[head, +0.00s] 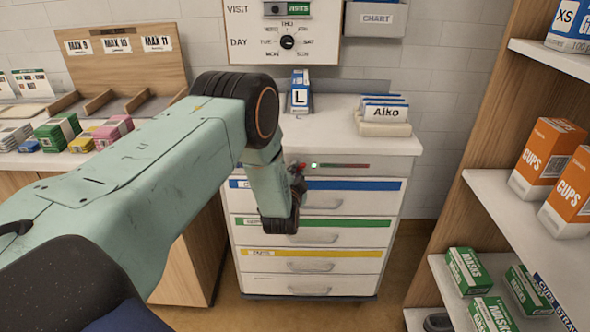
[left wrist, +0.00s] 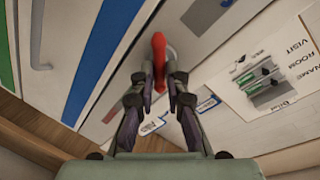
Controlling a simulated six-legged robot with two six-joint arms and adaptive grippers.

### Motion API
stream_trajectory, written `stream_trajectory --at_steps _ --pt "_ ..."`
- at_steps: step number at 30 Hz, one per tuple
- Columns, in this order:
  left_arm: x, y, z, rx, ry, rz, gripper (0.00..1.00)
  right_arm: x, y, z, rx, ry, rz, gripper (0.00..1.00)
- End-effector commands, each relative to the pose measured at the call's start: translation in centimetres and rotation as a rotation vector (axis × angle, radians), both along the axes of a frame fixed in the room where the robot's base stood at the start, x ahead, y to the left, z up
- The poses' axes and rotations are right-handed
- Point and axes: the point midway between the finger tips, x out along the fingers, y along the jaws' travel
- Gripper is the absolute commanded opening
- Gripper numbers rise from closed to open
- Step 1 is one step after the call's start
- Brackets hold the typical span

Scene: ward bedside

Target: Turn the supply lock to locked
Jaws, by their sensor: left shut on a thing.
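The supply lock shows as a red lever (head: 301,166) on the top front panel of the white drawer cabinet (head: 385,170), with a small pale round spot and a thin dark red and green strip to its right. My left gripper (head: 297,180) is at the lever, in front of the cabinet, and hides part of it. In the left wrist view the red lever (left wrist: 158,48) stands between the fingertips of my left gripper (left wrist: 162,85), which is shut on it. The lever's base and exact setting are hard to tell. My right gripper is not in view.
The cabinet's drawers have blue, green and yellow label strips. An L box (head: 300,92) and an Aiko card holder (head: 384,125) stand on top. A shelf (head: 490,185) with boxes is at the right, and a counter with small boxes (head: 58,132) at the left.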

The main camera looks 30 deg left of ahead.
Motion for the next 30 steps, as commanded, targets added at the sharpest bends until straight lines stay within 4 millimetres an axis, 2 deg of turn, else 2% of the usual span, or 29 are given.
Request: stream_trajectory --at_steps 15,30 --pt "0.33 -0.43 0.02 0.395 0.237 -0.003 0.0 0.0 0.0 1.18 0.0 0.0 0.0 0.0" --pt "0.39 -0.53 -0.2 0.586 0.355 -0.004 0.0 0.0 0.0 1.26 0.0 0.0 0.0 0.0"
